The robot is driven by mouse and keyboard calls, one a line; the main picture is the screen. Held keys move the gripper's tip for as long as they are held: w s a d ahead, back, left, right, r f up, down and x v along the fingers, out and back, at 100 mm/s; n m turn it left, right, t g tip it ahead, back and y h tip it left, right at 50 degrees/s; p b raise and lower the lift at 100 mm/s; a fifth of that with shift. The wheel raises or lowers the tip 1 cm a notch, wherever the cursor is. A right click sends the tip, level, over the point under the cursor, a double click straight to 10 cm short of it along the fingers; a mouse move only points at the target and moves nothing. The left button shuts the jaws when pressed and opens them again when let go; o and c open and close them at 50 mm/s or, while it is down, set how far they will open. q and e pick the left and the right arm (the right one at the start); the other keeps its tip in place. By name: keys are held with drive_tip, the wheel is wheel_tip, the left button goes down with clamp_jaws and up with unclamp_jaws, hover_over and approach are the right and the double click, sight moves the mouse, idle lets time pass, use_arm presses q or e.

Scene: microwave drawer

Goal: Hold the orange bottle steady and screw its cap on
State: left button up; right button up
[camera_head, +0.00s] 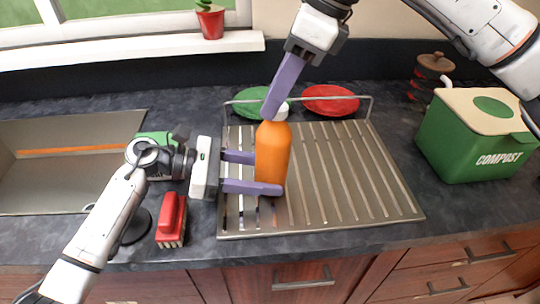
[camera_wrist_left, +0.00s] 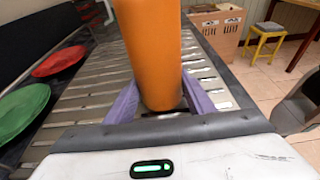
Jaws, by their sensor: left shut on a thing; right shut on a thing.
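The orange bottle (camera_head: 272,160) stands upright on the metal drying rack (camera_head: 345,180) in the head view. Its white cap (camera_head: 281,112) sits at the bottle's top, partly hidden by my right gripper. My left gripper (camera_head: 268,174) comes from the left and is shut on the bottle's body, one finger on each side. In the left wrist view the orange bottle (camera_wrist_left: 150,50) rises between the purple fingers. My right gripper (camera_head: 272,108) reaches down from above and is shut on the cap. I cannot tell how far the cap is threaded.
A green plate (camera_head: 252,100) and a red plate (camera_head: 330,98) stand at the rack's back. A sink (camera_head: 60,165) and a red brush (camera_head: 171,218) lie left. A green compost bin (camera_head: 470,140) and a brown jar (camera_head: 432,75) stand right. A potted plant (camera_head: 210,22) is on the sill.

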drive_tip(key=m+t, duration=0.1)
drive_tip(key=m, duration=0.1)
drive_tip(key=m+t+h, duration=0.1)
drive_tip(key=m, duration=0.2)
drive_tip(key=shift+m, duration=0.3)
clamp_jaws()
drive_tip(key=m+h, duration=0.1)
drive_tip(key=m, duration=0.1)
drive_tip(key=m+t, duration=0.1)
drive_tip(key=m, duration=0.2)
drive_tip(key=shift+h, duration=0.4)
drive_tip(key=o, duration=1.1)
unclamp_jaws()
drive_tip(key=shift+c, duration=0.2)
drive_tip(key=shift+r, duration=2.55)
